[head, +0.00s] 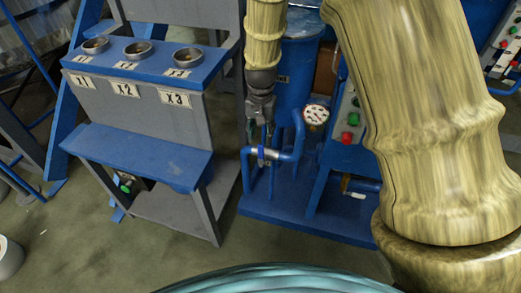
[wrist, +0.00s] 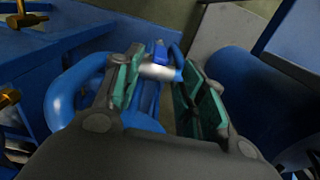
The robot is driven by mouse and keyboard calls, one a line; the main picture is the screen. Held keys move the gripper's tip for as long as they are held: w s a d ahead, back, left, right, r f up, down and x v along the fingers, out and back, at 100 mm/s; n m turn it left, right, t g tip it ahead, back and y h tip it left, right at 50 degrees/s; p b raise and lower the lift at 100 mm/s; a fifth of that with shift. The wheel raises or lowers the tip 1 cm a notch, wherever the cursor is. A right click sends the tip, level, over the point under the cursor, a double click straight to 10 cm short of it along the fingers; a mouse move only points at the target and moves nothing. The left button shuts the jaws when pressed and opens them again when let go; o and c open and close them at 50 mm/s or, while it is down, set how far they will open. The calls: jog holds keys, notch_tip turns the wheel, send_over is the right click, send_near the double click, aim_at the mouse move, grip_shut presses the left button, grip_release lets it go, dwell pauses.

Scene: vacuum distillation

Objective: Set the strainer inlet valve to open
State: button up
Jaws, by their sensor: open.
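A valve with a silver body (head: 259,153) and a blue handle sits on blue pipework below my gripper; it appears to be the strainer inlet valve. In the wrist view the silver body (wrist: 160,72) and the small blue handle (wrist: 160,50) show between and beyond the fingers. My gripper (head: 261,132) points down just above the valve. In the wrist view its green-padded fingers (wrist: 158,82) are apart, with nothing clamped. I cannot tell whether either finger touches the valve. The handle's exact angle is hard to tell.
A pressure gauge (head: 316,115) and a bent blue pipe (head: 298,130) stand close on the right. A button panel (head: 350,120) and a blue tank (head: 298,75) are near. A rack (head: 140,118) marked X1 to X3 stands left. Brass handles (wrist: 9,98) show at the wrist view's left.

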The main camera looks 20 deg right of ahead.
aim_at(261, 145)
notch_tip(261, 145, down, 8)
jog(key=shift+f+b, duration=0.1)
jog(key=shift+b, duration=0.5)
grip_shut()
